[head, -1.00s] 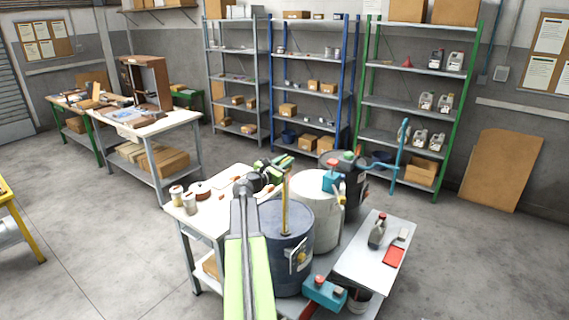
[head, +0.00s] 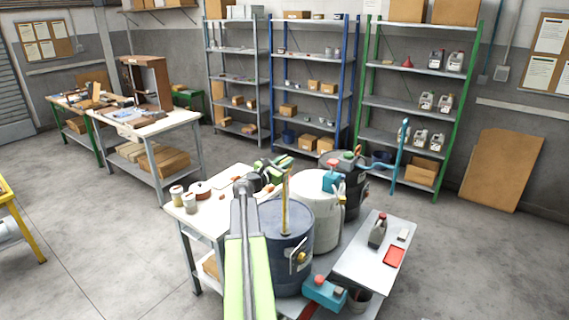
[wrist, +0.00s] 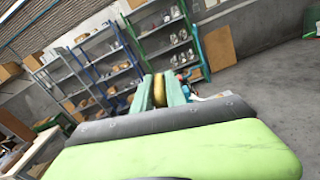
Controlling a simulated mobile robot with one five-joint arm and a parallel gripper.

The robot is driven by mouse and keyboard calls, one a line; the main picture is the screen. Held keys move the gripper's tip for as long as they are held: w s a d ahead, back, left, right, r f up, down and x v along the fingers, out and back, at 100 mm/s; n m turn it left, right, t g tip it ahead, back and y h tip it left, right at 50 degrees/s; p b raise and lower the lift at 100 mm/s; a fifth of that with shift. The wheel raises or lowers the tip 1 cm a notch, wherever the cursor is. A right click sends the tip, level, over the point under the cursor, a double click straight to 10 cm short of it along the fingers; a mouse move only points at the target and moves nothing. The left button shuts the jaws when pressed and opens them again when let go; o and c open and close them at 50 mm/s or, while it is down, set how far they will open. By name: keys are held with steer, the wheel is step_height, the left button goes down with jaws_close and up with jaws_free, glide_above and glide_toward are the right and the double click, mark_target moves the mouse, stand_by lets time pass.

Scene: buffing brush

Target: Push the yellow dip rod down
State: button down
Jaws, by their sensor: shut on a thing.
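The yellow dip rod (head: 285,208) stands upright from the top of the dark blue drum (head: 286,262) in the head view. My gripper (head: 284,163) is at the rod's upper end, above the drum. In the wrist view my gripper (wrist: 160,90) has its two pale green fingers closed on the yellow rod (wrist: 159,92), which shows between them. The rod's lower end is hidden inside the drum.
A white drum (head: 318,190) and a dark drum (head: 345,165) stand right behind the blue drum. A bench with jars (head: 188,203) is at left. A small white table (head: 350,262) is at right. Open floor lies further right.

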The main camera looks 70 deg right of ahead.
mark_target(283, 222)
steer(key=shift+w, duration=0.15)
steer(key=shift+a, duration=0.35)
steer(key=shift+d+f, duration=0.1)
steer(key=shift+d, duration=0.2)
steer(key=shift+f+b, duration=0.35)
steer(key=shift+b, duration=0.25)
step_height(283, 222, down, 28)
steer(key=b, duration=2.8)
